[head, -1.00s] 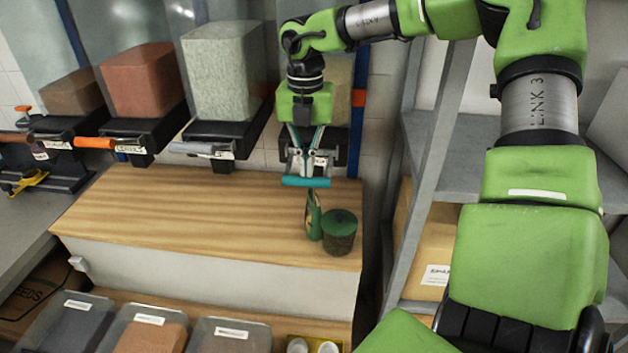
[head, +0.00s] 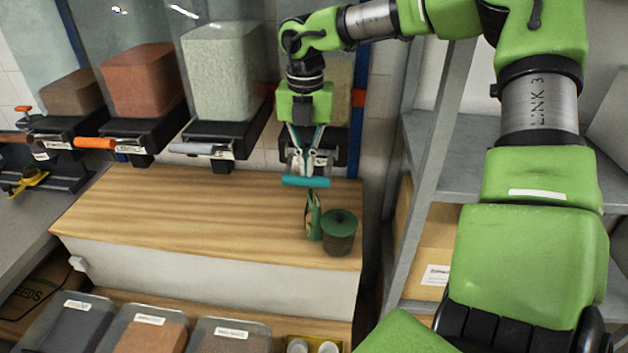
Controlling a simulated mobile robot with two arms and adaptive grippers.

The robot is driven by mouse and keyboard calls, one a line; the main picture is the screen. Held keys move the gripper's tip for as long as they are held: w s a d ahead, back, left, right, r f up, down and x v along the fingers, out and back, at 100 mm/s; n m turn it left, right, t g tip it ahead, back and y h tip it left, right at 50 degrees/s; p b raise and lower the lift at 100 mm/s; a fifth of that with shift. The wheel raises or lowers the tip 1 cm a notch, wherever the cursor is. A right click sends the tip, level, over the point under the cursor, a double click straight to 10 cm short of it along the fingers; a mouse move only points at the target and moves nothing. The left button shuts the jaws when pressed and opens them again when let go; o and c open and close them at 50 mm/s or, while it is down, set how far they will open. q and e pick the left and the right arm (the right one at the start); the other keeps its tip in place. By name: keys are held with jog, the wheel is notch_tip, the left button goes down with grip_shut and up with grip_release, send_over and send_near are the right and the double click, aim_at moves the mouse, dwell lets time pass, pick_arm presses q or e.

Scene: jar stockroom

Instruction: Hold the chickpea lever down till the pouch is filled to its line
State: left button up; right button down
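My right gripper (head: 307,170) points down at the teal lever (head: 306,181) of the rightmost dispenser. Its fingertips are at or just above the lever bar; contact and finger gap are unclear from this angle. My gripper and wrist hide much of this dispenser, whose bin (head: 342,88) holds pale beige contents. I cannot read a chickpea label. A slim green pouch (head: 313,217) stands upright on the wooden counter below the lever, seen nearly edge-on. Its fill line and fill level cannot be made out. My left gripper is out of view.
More dispensers line the left, with a grey lever (head: 192,149) and an orange lever (head: 95,143). The wooden counter (head: 190,215) is clear to the left. A grey shelf post (head: 428,160) stands at right.

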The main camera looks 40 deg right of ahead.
jog(key=shift+r+p, duration=0.4)
jog(key=shift+r, duration=0.85)
dwell(1.5)
dwell(0.7)
notch_tip(320, 180, up, 8)
jog(key=p, duration=0.4)
jog(key=shift+f, duration=0.15)
dwell(1.1)
